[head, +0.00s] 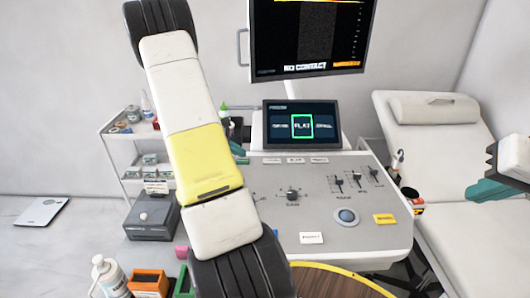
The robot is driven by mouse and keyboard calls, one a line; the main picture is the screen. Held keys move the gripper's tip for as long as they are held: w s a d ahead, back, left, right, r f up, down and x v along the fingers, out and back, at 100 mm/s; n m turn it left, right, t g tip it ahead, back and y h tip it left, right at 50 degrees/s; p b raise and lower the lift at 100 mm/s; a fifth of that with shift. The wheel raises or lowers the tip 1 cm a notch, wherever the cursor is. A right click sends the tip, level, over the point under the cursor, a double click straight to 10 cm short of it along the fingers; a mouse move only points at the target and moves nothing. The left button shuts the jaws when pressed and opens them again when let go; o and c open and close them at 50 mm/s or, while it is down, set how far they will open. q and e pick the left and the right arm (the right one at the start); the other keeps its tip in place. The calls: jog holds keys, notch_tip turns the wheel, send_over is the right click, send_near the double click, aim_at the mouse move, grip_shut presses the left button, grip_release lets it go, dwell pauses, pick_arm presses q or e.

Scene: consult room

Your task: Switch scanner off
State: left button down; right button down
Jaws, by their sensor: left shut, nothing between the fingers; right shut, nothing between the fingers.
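The scanner's console (325,240) stands in front of me, with sliders, a knob, a blue trackball (346,216) and a yellow labelled key (384,219). Its upper monitor (306,35) is lit and reads "NO CONTACT". The smaller screen (303,125) below is lit too, with a green-framed "FLAT" box. My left arm crosses the view and covers the console's left part. My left gripper (240,153) shows only as teal pieces behind that arm, near the console's back left; it is shut and empty. My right gripper (487,190) is shut and empty at the right edge, over the couch.
A white trolley (128,132) with small items stands at the left. A grey box (151,216) is beside the console. A pump bottle (109,277) and an orange box (148,283) are at the bottom left. A padded couch (427,150) is at the right.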

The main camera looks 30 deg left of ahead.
aim_at(240, 162)
pick_arm(q)
jog(key=shift+f, duration=0.1)
dwell(0.3)
jog(key=shift+f, duration=0.3)
jog(key=shift+f, duration=0.45)
dwell(0.8)
jog(key=shift+r, duration=0.85)
jog(key=shift+r, duration=0.1)
jog(key=shift+r, duration=2.45)
